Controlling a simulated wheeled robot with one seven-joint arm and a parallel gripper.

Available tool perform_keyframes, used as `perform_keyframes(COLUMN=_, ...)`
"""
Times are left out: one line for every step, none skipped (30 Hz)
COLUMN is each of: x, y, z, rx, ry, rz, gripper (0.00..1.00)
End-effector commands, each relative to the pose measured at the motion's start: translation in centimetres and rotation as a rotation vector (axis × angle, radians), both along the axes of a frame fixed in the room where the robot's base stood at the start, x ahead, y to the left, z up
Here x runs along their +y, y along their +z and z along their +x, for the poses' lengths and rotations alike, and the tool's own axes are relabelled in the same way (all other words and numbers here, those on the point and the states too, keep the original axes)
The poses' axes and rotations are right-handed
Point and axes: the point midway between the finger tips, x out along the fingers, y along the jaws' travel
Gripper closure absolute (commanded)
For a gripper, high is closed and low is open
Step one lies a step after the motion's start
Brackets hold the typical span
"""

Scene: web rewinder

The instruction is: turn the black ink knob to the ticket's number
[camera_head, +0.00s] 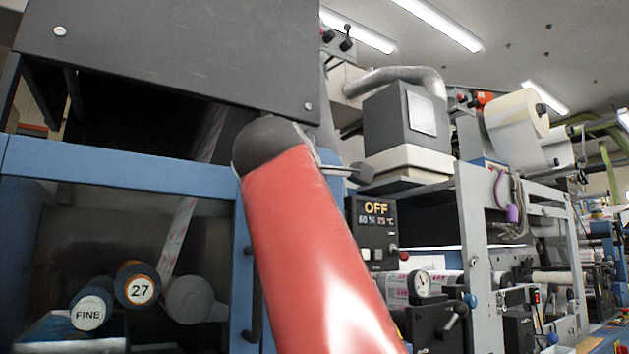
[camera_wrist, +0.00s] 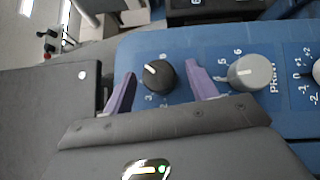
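In the wrist view, the black knob (camera_wrist: 164,77) sits on a blue panel (camera_wrist: 200,42), with a white pointer mark toward its upper left. My gripper (camera_wrist: 160,69) is open, with one purple finger on each side of the knob. A gap shows between each finger and the knob, so neither appears to touch it. The head view does not show the black knob or my gripper fingers clearly. I see no readable ticket in either view.
A grey knob (camera_wrist: 252,73) stands right of my right finger, close to it. Another knob (camera_wrist: 317,71) is cut off at the right edge. In the head view, a display (camera_head: 376,209) reads OFF, and rollers marked FINE (camera_head: 90,306) and 27 (camera_head: 138,288) lie lower left.

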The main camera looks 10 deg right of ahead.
Motion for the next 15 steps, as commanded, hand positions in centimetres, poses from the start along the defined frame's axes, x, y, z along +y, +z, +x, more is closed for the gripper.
perform_keyframes(x=0.0, y=0.0, z=0.0, rx=0.000, ry=0.000, rz=0.000, gripper=0.43)
perform_keyframes(x=0.0, y=0.0, z=0.0, rx=0.000, ry=0.000, rz=0.000, gripper=0.43)
perform_keyframes(x=0.0, y=0.0, z=0.0, rx=-0.001, ry=0.000, rz=0.000, gripper=0.43)
perform_keyframes(x=0.0, y=0.0, z=0.0, rx=-0.001, ry=0.000, rz=0.000, gripper=0.43)
perform_keyframes(x=0.0, y=0.0, z=0.0, rx=-0.001, ry=0.000, rz=0.000, gripper=0.43)
perform_keyframes(x=0.0, y=0.0, z=0.0, rx=-0.001, ry=0.000, rz=0.000, gripper=0.43)
perform_keyframes(x=0.0, y=0.0, z=-0.1, rx=-0.001, ry=0.000, rz=0.000, gripper=0.43)
perform_keyframes(x=0.1, y=0.0, z=-0.2, rx=-0.001, ry=0.000, rz=0.000, gripper=0.43)
perform_keyframes(x=0.2, y=-0.1, z=-0.4, rx=-0.002, ry=0.001, rz=-0.001, gripper=0.43)
perform_keyframes(x=0.3, y=-0.1, z=-0.6, rx=-0.001, ry=0.002, rz=-0.001, gripper=0.43)
perform_keyframes(x=0.5, y=-0.2, z=-0.9, rx=-0.002, ry=0.003, rz=0.000, gripper=0.43)
perform_keyframes(x=0.8, y=-0.3, z=-1.3, rx=-0.003, ry=0.004, rz=-0.001, gripper=0.43)
perform_keyframes(x=1.0, y=-0.4, z=-1.8, rx=-0.002, ry=0.004, rz=0.000, gripper=0.43)
perform_keyframes(x=1.3, y=-0.5, z=-2.2, rx=-0.002, ry=0.006, rz=0.001, gripper=0.43)
perform_keyframes(x=1.6, y=-0.6, z=-2.9, rx=-0.003, ry=0.006, rz=0.000, gripper=0.43)
